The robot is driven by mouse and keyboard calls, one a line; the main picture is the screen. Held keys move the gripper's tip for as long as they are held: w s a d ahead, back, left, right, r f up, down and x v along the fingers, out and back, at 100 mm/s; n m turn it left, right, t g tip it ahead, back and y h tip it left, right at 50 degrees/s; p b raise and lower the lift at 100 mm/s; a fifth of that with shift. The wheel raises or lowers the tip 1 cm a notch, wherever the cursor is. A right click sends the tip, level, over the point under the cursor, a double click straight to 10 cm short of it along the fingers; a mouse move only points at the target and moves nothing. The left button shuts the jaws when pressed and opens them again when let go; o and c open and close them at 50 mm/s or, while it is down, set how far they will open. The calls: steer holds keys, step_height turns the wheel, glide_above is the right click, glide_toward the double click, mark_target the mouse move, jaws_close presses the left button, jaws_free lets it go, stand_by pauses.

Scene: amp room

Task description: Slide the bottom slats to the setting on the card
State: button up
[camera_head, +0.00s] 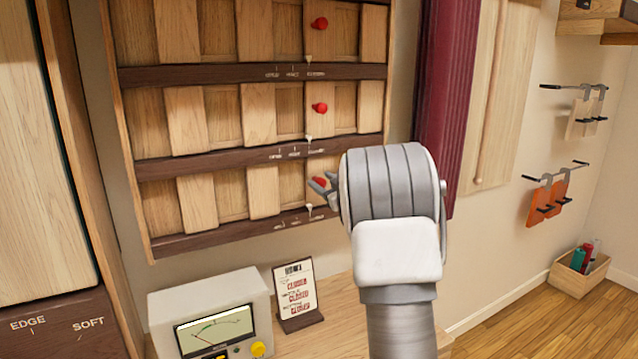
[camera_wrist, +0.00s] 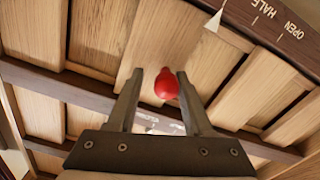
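The slatted wooden panel has three rows, each with a red knob. The bottom row's red knob (camera_head: 319,182) sits on a slat (camera_head: 262,192) near the right end. My gripper (camera_head: 326,184) is at this knob, partly hidden by my wrist. In the wrist view the knob (camera_wrist: 166,84) lies between the open fingers, nearer the right one, with a gap at the left. The white pointer (camera_wrist: 213,21) stands beyond HALF, away from OPEN, at the right-hand mark of the bottom rail (camera_head: 230,230).
The upper knob (camera_head: 320,23) and middle knob (camera_head: 320,108) stand above, their pointers also toward the right marks. A meter box (camera_head: 210,309) stands on the table (camera_head: 340,318) below. A maroon curtain (camera_head: 447,90) hangs right of the panel.

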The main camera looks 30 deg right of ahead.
steer(key=shift+o, duration=0.6)
steer(key=shift+s+a, duration=0.1)
steer(key=shift+s, duration=0.05)
steer(key=s, duration=1.7)
steer(key=shift+d+b, duration=0.3)
steer(key=shift+b, duration=0.15)
